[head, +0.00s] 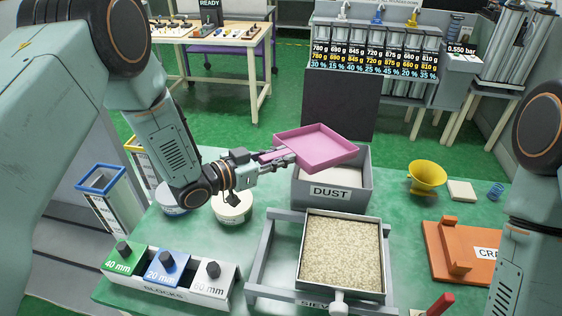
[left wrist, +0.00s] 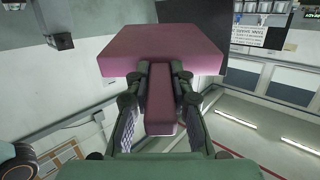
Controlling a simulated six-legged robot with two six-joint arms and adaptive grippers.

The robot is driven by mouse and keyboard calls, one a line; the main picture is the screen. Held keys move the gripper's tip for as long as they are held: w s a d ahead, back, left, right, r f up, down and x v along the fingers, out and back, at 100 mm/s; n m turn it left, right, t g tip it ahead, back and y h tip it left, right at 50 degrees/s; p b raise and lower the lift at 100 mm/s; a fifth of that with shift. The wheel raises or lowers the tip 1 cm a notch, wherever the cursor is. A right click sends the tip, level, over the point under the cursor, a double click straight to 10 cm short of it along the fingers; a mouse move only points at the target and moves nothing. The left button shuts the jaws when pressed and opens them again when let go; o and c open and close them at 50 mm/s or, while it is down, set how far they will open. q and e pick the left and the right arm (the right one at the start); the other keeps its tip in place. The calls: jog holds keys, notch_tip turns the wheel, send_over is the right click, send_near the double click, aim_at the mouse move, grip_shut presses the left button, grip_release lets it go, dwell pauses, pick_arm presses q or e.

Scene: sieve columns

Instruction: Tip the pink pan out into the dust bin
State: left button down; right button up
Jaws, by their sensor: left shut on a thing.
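The pink pan (head: 316,147) is a shallow square tray, held above the dust bin and close to level in the head view. No contents show on its floor. My left gripper (head: 284,161) is shut on the pan's handle, which shows between the fingers in the left wrist view (left wrist: 160,100). The dust bin (head: 332,192) is a grey box labelled DUST, standing on the green table; pale material shows inside it below the pan. The pan hides its back part. My right arm (head: 535,200) is at the right edge of the head view; its gripper is not in view.
A sieve frame (head: 268,255) holding a tray of grainy material (head: 341,252) stands in front of the bin. A blocks holder (head: 165,280) is at front left. A yellow funnel (head: 427,176) and an orange cradle (head: 455,255) are to the right. White-topped tubs (head: 232,208) sit left of the bin.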

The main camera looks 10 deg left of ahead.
pick_arm(q)
jog(key=f+t+b, duration=0.1)
jog(key=b, duration=0.1)
jog(key=shift+s+f+h+b, duration=0.15)
jog(key=shift+f+h+b, duration=0.2)
jog(key=shift+h, duration=0.05)
jog(key=shift+s+a+f+t+b, duration=0.1)
jog(key=shift+a+f+t+b, duration=0.15)
jog(key=shift+b, duration=0.55)
jog(key=shift+d+r, duration=0.1)
jog(key=shift+r, duration=0.05)
